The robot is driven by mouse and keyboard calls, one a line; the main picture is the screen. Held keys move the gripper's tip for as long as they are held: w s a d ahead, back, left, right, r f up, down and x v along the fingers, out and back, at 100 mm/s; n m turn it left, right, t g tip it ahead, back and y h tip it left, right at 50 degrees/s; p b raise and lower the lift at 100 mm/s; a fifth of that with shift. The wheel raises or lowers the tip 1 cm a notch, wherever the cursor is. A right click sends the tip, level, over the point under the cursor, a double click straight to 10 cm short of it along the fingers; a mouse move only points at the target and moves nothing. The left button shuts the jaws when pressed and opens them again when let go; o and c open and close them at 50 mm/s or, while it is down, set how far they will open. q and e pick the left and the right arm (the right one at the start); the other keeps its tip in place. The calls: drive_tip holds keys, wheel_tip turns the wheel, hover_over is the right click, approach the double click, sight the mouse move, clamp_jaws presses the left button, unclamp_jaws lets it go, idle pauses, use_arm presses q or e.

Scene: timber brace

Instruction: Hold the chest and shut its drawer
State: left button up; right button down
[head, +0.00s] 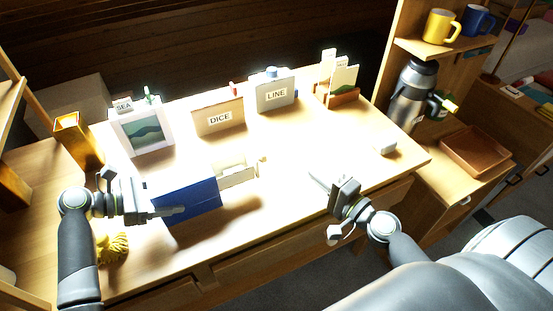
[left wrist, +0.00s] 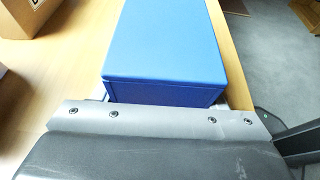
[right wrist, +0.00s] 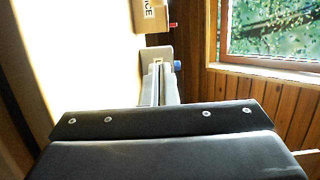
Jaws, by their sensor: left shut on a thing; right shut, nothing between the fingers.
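The blue chest (head: 188,204) lies on the desk at centre left, and its blue top also fills the middle of the left wrist view (left wrist: 170,45). Its cream drawer (head: 236,176) sticks out of the right end, pulled open, with a small knob (head: 262,166) at its front. My left gripper (head: 174,212) is shut on the chest at its near left side. My right gripper (head: 318,182) is shut and empty, to the right of the drawer front and apart from it. The drawer cannot be made out in either wrist view.
A DICE box (head: 218,117), a LINE box (head: 276,92) and a SEA picture holder (head: 142,130) stand along the back. A yellow cloth-like bundle (head: 113,248) lies near the left front. A small white block (head: 385,148) lies at right. The desk between drawer and right gripper is clear.

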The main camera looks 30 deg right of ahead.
sight(239, 176)
drive_tip(key=x, duration=0.9)
drive_tip(key=shift+w, duration=0.1)
drive_tip(key=a, duration=0.2)
drive_tip(key=shift+w+a, duration=0.4)
drive_tip(key=shift+a, duration=0.75)
drive_tip(key=shift+s, duration=0.1)
drive_tip(key=a, duration=1.1)
drive_tip(key=shift+s, duration=0.1)
use_arm(q)
drive_tip(key=shift+d, duration=0.1)
use_arm(e)
drive_tip(key=shift+d, duration=0.15)
